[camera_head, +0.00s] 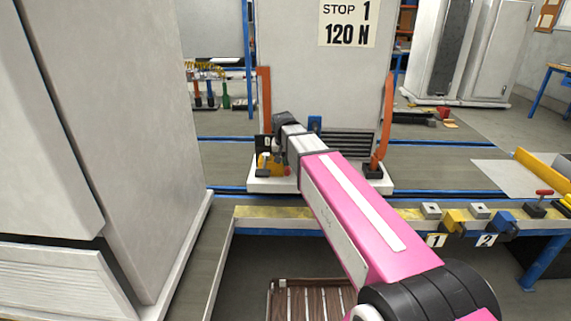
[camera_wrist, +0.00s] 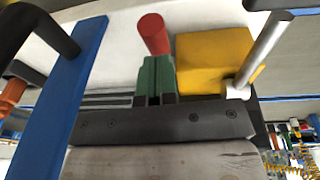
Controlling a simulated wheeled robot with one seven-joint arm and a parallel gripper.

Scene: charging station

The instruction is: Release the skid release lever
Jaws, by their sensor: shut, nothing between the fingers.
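In the wrist view my gripper (camera_wrist: 156,62) has its green fingers together, with nothing between them. A red cylindrical handle (camera_wrist: 152,34), apparently the skid release lever's grip, shows just beyond the fingertips. Whether they touch cannot be told. A yellow block (camera_wrist: 212,55) is beside it on the right, with a metal rod (camera_wrist: 264,48) in front. In the head view the yellow block (camera_head: 265,165) is on the left end of the white skid base (camera_head: 262,186), under the end of my arm. My gripper is mostly hidden there by my wrist.
A tall cabinet marked STOP 1 120 N (camera_head: 290,70) stands on the skid between orange uprights (camera_head: 383,115). A blue bar (camera_wrist: 58,105) runs close on the left in the wrist view. A bench rail (camera_head: 262,218) crosses in front; a large grey cabinet (camera_head: 110,120) is left.

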